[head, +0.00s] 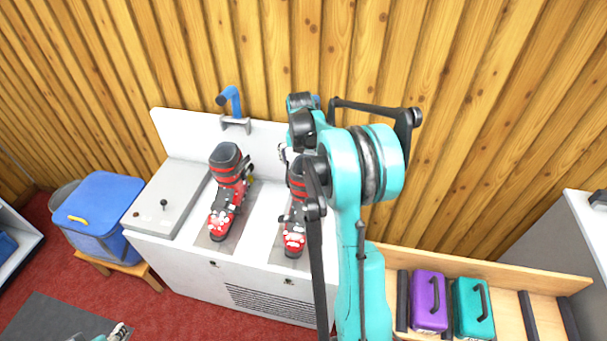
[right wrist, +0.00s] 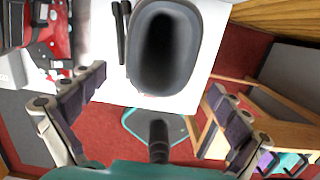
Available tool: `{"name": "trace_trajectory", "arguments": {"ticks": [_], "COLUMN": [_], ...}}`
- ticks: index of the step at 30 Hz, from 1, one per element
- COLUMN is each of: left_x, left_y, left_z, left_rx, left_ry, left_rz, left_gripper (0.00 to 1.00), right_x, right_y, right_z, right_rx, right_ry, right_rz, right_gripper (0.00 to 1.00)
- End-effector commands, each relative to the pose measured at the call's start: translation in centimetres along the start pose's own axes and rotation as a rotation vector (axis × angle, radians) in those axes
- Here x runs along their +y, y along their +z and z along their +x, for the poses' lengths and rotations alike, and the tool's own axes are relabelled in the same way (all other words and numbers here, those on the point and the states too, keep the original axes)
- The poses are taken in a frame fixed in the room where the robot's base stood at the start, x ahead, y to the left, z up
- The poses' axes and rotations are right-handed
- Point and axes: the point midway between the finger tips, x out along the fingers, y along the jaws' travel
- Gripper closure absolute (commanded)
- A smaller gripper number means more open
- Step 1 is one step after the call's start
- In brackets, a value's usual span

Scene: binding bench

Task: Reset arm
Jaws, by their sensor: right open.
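My turquoise right arm rises through the middle of the head view; its gripper is mostly hidden behind its own links there. In the right wrist view my right gripper (right wrist: 157,88) is open, its two fingers wide apart with nothing between the pads. A dark grey, hollow oval object (right wrist: 165,85) lies beyond the fingers; I cannot tell what it is. A small part of what looks like my left gripper (head: 118,332) shows at the bottom left of the head view, cut off by the edge, its jaws unclear.
A red and black ski boot (head: 226,195) stands on the white bench (head: 190,265); a second boot (head: 293,235) is partly behind my arm. A blue box (head: 100,205) sits at left. Purple (head: 428,300) and teal (head: 471,308) cases lie in a wooden rack at right.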

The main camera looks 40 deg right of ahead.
Motion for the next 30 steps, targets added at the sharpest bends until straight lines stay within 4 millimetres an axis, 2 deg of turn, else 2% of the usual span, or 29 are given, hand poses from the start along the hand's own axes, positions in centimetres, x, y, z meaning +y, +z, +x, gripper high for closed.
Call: {"name": "trace_trajectory", "arguments": {"ticks": [5, 13, 17, 20, 24, 30], "left_x": [0.0, 0.0, 0.0, 0.0, 0.0, 0.0], "left_y": [0.0, 0.0, 0.2, 0.5, 1.0, 1.6], "left_z": [0.0, 0.0, 0.2, 0.6, 1.4, 2.3], "left_rx": [0.000, 0.000, 0.000, 0.000, 0.000, 0.000], "left_ry": [0.000, 0.000, 0.000, 0.000, 0.000, 0.000], "left_rz": [0.000, 0.000, 0.000, 0.000, 0.000, 0.000], "left_gripper": [0.60, 0.60, 0.60, 0.60, 0.60, 0.60], "right_x": [0.0, 0.1, 0.8, 1.9, 3.2, 3.8], "right_y": [0.0, -0.1, -1.5, -4.3, -10.0, -18.8], "right_z": [-2.0, -2.5, -3.5, -5.3, -8.1, -10.2], "right_rx": [0.000, -0.001, -0.017, -0.043, -0.072, -0.032], "right_ry": [0.000, 0.001, 0.015, 0.050, 0.139, 0.301], "right_rz": [0.000, 0.003, 0.084, 0.256, 0.610, 1.143], "right_gripper": [0.00, 0.00, 0.00, 0.00, 0.00, 0.00]}}
